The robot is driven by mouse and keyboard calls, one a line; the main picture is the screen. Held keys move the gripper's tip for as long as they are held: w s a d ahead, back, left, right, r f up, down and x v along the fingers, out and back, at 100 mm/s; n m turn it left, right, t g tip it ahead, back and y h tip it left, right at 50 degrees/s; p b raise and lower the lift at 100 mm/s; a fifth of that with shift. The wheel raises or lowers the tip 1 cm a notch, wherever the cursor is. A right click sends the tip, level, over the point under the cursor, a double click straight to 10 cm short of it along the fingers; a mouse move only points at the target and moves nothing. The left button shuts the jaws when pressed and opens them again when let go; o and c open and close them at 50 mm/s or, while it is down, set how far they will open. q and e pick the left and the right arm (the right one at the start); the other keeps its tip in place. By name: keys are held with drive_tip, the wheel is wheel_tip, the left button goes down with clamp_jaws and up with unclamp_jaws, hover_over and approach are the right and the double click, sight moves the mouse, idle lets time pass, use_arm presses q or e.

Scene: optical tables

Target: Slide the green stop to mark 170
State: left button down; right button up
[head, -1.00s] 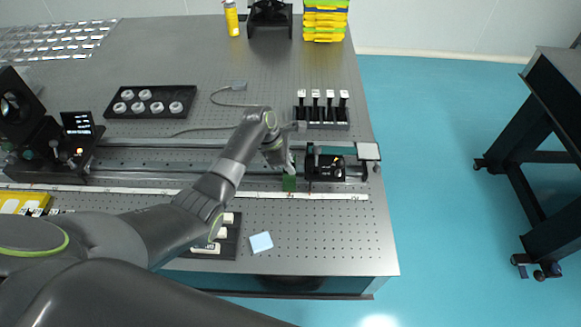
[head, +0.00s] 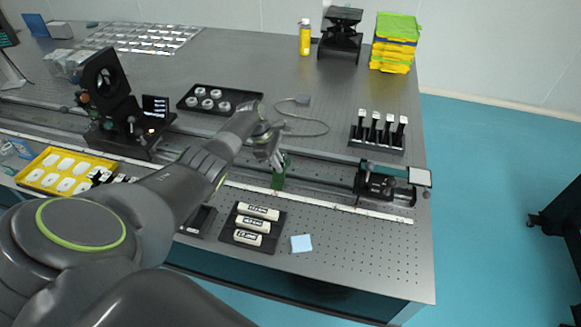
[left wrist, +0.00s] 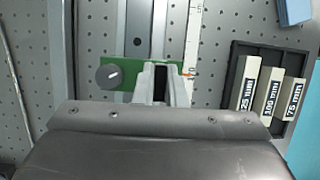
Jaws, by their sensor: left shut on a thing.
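The green stop (head: 279,174) sits on the long rail along the front scale, left of the black carriage at the rail's right end. In the left wrist view the stop (left wrist: 120,70) is a green plate with a dark round knob at its left end. My left gripper (head: 274,158) is shut on the stop, and its fingers (left wrist: 161,82) also show in the left wrist view. The white scale (left wrist: 192,45) runs beside the stop, with an orange line near its edge. The number there is partly hidden and I cannot read it. My right gripper is not in view.
A black carriage (head: 383,187) stands on the rail to the right. A black tray with labelled white blocks (head: 257,211) and a blue square (head: 301,243) lie in front of the scale. Behind the rail are a tray of round parts (head: 190,100) and a cable (head: 318,122).

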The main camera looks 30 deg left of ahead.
use_arm(q)
drive_tip(key=shift+a, duration=0.1)
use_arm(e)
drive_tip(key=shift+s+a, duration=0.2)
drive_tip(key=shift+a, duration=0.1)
use_arm(q)
drive_tip(key=c, duration=1.5)
unclamp_jaws()
drive_tip(key=b+v, duration=0.1)
drive_tip(key=v, duration=1.6)
drive_tip(key=shift+r, duration=0.15)
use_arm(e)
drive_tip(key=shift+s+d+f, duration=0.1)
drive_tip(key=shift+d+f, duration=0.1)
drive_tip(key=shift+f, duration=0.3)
use_arm(q)
drive_tip(key=shift+s, duration=0.15)
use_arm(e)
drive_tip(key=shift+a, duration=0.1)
